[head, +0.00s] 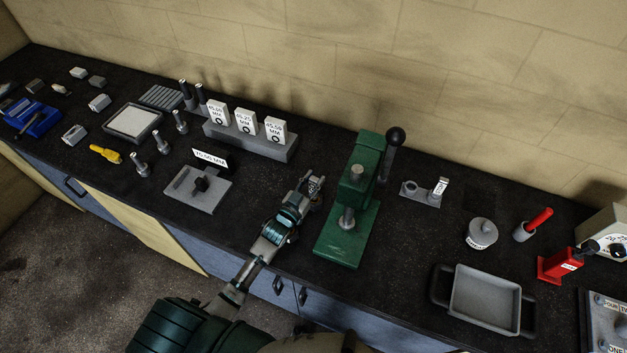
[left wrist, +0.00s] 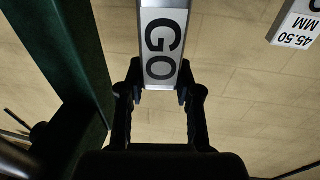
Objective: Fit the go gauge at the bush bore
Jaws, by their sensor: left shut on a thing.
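My left gripper (head: 312,187) is shut on the go gauge (left wrist: 163,45), a grey bar with a white "GO" label, seen in the left wrist view between the fingertips (left wrist: 160,84). In the head view the gauge is too small and covered to make out clearly. The gripper is raised over the bench, just left of the green press (head: 358,180). A grey cylindrical part (head: 347,219), perhaps the bush, stands upright on the press base; its bore cannot be made out. The gauge is apart from it. My right gripper is not in view.
A grey block with size labels (head: 250,139) stands behind left; its 45.50 MM card (left wrist: 297,22) shows in the wrist view. The press lever (head: 393,150) rises behind. A small bracket (head: 421,196) and a tray (head: 486,297) are at right. Bare bench lies left of the press.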

